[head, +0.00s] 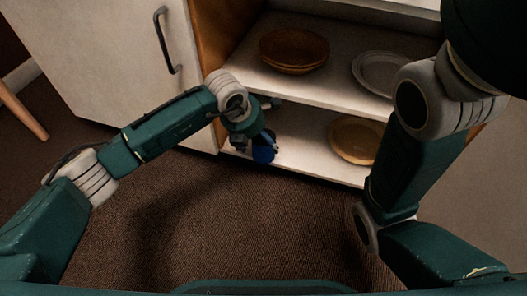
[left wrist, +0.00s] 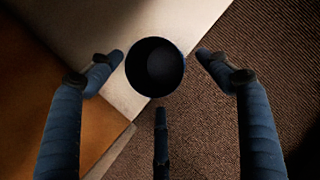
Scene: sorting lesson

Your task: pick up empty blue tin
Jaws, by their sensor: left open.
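The blue tin (head: 263,153) stands at the front edge of the lower cupboard shelf, partly hidden by my left gripper (head: 259,142). In the left wrist view the tin (left wrist: 155,68) is seen from above as a round, dark, open mouth; it looks empty. My left gripper is open, with one fingertip to the left of the tin, one to the right and one below it in the picture. Gaps show between the fingertips and the tin. My right arm comes up at the right of the head view, but its gripper does not show.
The lower shelf (head: 302,145) also holds a yellowish plate (head: 352,139) to the right. The upper shelf (head: 325,85) holds a brown bowl (head: 293,50) and a pale plate (head: 380,72). A white cupboard door (head: 110,55) is at left. Brown carpet (head: 240,225) lies clear in front.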

